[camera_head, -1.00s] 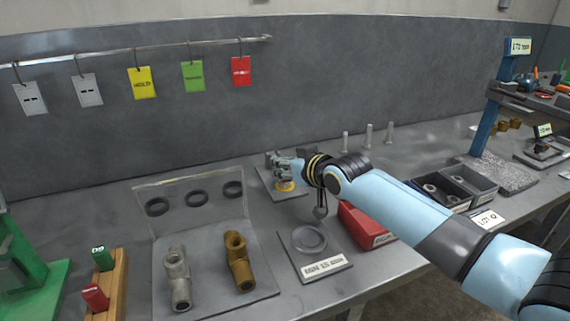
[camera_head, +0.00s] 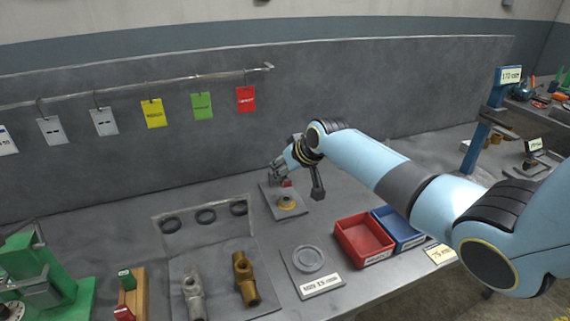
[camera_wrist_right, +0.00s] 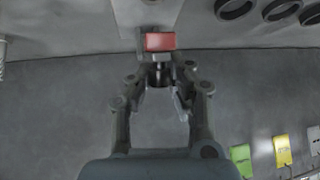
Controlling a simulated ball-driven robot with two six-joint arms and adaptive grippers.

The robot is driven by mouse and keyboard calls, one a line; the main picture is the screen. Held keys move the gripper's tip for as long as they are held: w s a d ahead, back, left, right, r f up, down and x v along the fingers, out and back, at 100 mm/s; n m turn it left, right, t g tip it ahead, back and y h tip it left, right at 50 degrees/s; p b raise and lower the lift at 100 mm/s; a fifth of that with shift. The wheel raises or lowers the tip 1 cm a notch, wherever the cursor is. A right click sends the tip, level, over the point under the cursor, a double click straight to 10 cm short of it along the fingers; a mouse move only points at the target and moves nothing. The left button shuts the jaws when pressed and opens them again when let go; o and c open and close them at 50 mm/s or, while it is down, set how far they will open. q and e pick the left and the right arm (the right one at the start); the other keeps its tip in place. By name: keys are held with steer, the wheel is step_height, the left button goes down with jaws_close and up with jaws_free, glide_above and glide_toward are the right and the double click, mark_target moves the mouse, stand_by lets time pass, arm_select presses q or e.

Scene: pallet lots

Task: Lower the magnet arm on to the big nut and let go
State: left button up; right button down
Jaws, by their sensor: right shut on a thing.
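The big nut is a brass-coloured ring (camera_head: 287,203) lying on a grey plate (camera_head: 292,214) near the back of the bench. My right gripper (camera_head: 278,171) is just behind and above it. A small red block (camera_head: 286,184), seemingly part of the magnet arm, shows between the gripper and the nut. In the right wrist view, my right gripper (camera_wrist_right: 159,78) is closed on a small grey piece, with the red block (camera_wrist_right: 160,41) just past the fingertips. The nut cannot be made out there. I cannot tell whether the magnet arm touches the nut. My left gripper is out of view.
A red bin (camera_head: 363,240) and a blue bin (camera_head: 400,228) stand to the right. Tags (camera_head: 246,99) hang from a rail behind.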

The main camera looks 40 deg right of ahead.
steer(key=shift+w+r+g, duration=0.15)
steer(key=shift+r+g, duration=0.1)
steer(key=shift+g, duration=0.05)
steer(key=shift+w+d+r+p, duration=0.15)
steer(key=shift+w+r+p, duration=0.25)
steer(key=shift+w+r, duration=0.1)
steer(key=c, duration=1.2)
jaws_free()
steer(key=shift+f, duration=0.1)
steer(key=shift+o, duration=0.2)
steer(key=shift+s, duration=0.1)
steer(key=shift+s+r, duration=0.3)
steer(key=shift+s, duration=0.05)
steer(key=v, duration=1.1)
steer(key=shift+d, duration=0.1)
